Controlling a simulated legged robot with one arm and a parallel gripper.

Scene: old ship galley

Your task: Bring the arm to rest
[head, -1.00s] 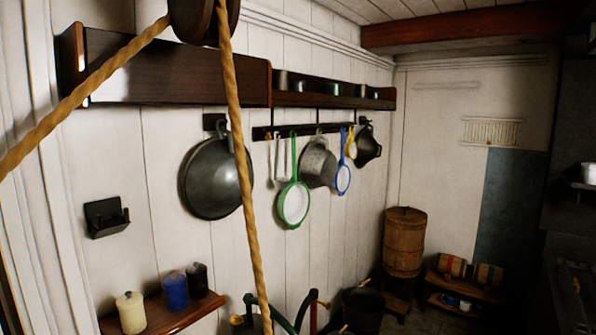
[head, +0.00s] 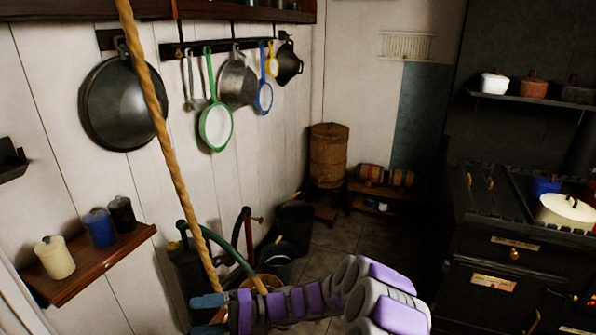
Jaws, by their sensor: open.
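My arm, grey with purple panels, reaches in from the bottom of the head view and points left. My gripper (head: 207,315) is at its left end, with two blue fingertips apart, one above the other. It is open, and nothing shows between the fingers. It appears near the lower part of the hanging rope (head: 160,120); I cannot tell whether they touch. The lower finger is partly cut off by the picture's bottom edge.
A wall shelf (head: 130,247) with cream, blue and black canisters is at left. Dark buckets (head: 294,228) stand on the floor behind the arm. Pans and strainers hang above. A black stove (head: 480,240) with a cream pot (head: 566,211) is at right. Floor between is open.

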